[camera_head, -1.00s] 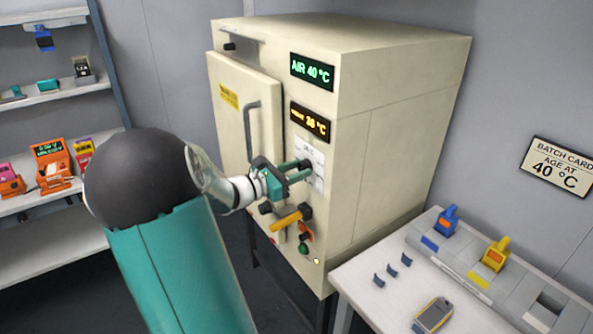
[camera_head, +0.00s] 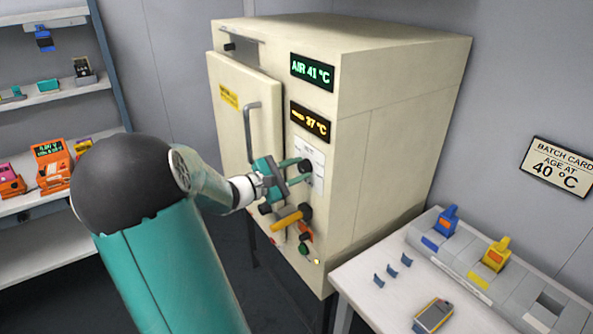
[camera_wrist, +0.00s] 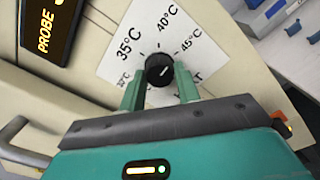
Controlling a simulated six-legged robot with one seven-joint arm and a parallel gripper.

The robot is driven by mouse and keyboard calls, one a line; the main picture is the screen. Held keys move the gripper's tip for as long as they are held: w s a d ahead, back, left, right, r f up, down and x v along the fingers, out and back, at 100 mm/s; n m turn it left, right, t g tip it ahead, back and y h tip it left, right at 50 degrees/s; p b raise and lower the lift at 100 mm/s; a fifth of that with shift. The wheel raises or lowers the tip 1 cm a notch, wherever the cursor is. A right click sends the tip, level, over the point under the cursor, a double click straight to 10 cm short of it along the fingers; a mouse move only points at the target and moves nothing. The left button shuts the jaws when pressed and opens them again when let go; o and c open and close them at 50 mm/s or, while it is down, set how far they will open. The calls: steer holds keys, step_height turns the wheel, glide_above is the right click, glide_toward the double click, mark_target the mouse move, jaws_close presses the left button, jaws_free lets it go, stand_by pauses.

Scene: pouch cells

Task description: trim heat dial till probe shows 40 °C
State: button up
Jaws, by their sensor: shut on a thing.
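The cream oven (camera_head: 400,130) has a green display (camera_head: 312,71) reading AIR 41 °C. Below it, the orange probe display (camera_head: 310,122) reads 37 °C; only its PROBE label (camera_wrist: 46,30) is legible in the wrist view. The black heat dial (camera_wrist: 159,70) sits on a white scale card (camera_wrist: 112,62) marked 35, 40 and 45 °C. Its pale pointer line seems to aim to the upper right, towards 45; the exact setting is hard to tell. My gripper (camera_head: 303,172) is shut on the dial, with one green finger on each side of it in the wrist view (camera_wrist: 160,88).
A yellow-orange handle (camera_head: 287,219) and small knobs stick out just below my gripper. The door handle (camera_head: 250,130) is to its left. A batch card (camera_head: 556,167) on the wall says age at 40 °C. A white bench (camera_head: 385,300) stands at right.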

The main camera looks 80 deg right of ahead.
steer(key=shift+m, duration=0.6)
steer(key=o, duration=1)
steer(key=shift+c, duration=0.2)
steer(key=shift+w, duration=0.1)
steer(key=v, duration=1.3)
steer(key=shift+w+a, duration=0.25)
steer(key=shift+a, duration=0.1)
